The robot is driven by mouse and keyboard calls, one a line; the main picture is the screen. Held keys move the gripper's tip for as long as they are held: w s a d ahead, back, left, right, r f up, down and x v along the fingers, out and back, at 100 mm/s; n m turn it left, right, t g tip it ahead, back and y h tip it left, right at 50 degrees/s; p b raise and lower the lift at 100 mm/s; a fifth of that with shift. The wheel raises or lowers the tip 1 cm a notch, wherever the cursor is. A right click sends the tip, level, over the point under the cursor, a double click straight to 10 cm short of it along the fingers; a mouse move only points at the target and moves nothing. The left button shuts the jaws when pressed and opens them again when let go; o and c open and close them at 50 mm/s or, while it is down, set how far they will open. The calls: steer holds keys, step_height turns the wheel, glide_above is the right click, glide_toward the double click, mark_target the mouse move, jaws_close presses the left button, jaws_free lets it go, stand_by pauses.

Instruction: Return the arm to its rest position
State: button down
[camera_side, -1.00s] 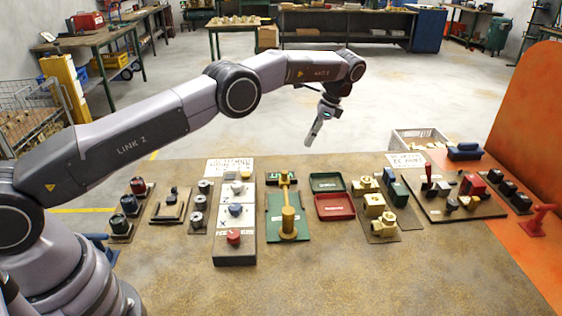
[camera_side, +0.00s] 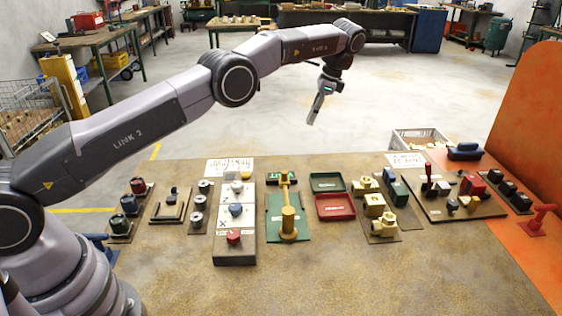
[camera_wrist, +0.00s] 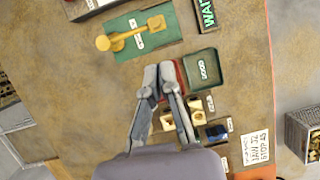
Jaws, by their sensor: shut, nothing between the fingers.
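My arm reaches in from the left, bent at the elbow and raised well above the work.
A crate (camera_side: 420,141) stands behind. The front of the bench is clear.

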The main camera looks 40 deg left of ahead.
steer(key=s+a+r+n+t, duration=0.1)
steer(key=s+r, duration=0.1)
steer(key=r, duration=0.5)
steer(key=s+a+r+n+t, duration=0.1)
steer(key=s+a+r, duration=0.1)
steer(key=r, duration=0.4)
steer(key=s+a+r+n+t+h, duration=0.2)
steer(key=s+a+r+n, duration=0.1)
steer(key=s+r, duration=0.8)
steer(key=s+a+f+n+t, duration=0.1)
steer(key=s+f, duration=0.3)
steer(key=s, duration=1)
steer(key=s+f+n+t+h, duration=0.1)
steer(key=s+f, duration=0.4)
steer(key=s, duration=0.8)
steer(key=n+t, duration=0.1)
steer(key=n, duration=0.1)
steer(key=shift+s+a+n+t, duration=0.3)
steer(key=shift+s+a+t, duration=0.05)
steer(key=shift+a+t, duration=0.05)
steer(key=shift+r, duration=0.1)
